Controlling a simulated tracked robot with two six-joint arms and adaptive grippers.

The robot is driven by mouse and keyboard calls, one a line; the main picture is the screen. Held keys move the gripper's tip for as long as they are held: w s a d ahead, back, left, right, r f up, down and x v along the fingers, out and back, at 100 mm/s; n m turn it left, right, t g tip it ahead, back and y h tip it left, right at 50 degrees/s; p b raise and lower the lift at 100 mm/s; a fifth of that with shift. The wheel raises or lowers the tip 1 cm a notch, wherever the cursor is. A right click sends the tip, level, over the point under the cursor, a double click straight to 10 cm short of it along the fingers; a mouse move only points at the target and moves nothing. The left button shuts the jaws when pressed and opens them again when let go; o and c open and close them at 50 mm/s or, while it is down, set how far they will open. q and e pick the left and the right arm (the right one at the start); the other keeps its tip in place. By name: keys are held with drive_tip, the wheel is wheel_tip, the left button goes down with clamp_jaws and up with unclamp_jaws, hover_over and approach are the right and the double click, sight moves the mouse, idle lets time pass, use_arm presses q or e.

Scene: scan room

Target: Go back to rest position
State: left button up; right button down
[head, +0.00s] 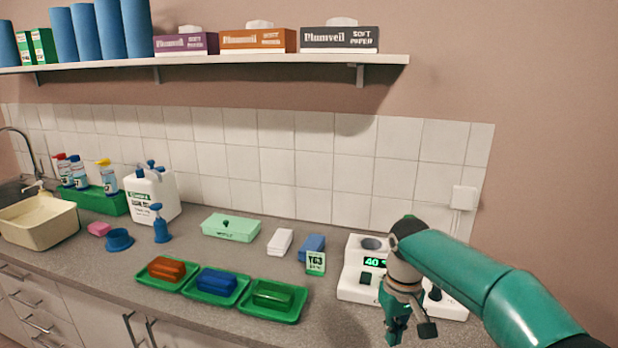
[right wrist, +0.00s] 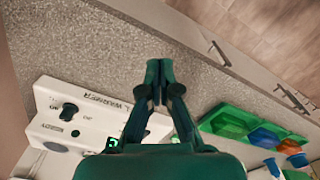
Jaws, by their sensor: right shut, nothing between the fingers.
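My right gripper (head: 397,330) is at the right of the head view, in front of the white warmer (head: 352,277) with a green display. In the right wrist view the gripper (right wrist: 159,68) points down over the grey counter (right wrist: 85,40), beside the white warmer (right wrist: 65,110). Its fingers are together with nothing between them. My right arm reaches in from the lower right and hides part of the warmer. My left gripper is not in view.
Three green trays with an orange, a blue and a green block (head: 273,296) lie left of the warmer. Behind them are a mint box (head: 231,226), a white block (head: 280,242) and a blue block (head: 312,245). A shelf (head: 250,68) hangs above.

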drive_tip(key=s+d+f+g+y, duration=0.1)
drive_tip(key=s+d+f+g, duration=0.1)
drive_tip(key=s+f, duration=0.6)
drive_tip(key=s+d+f+g, duration=0.15)
drive_tip(key=s+f, duration=0.25)
drive_tip(key=f, duration=0.8)
drive_tip(key=s+a+f+m+t+y, duration=0.1)
drive_tip(key=s+a+f+m+t, duration=0.1)
drive_tip(key=s+a+f, duration=0.2)
drive_tip(key=s+a+f+m+t+y, duration=0.2)
drive_tip(key=s+a+f, duration=0.1)
drive_tip(key=s+f, duration=0.5)
drive_tip(key=shift+s+a+f+m, duration=0.25)
drive_tip(key=shift+s+a+m, duration=0.15)
drive_tip(key=shift+s, duration=1.1)
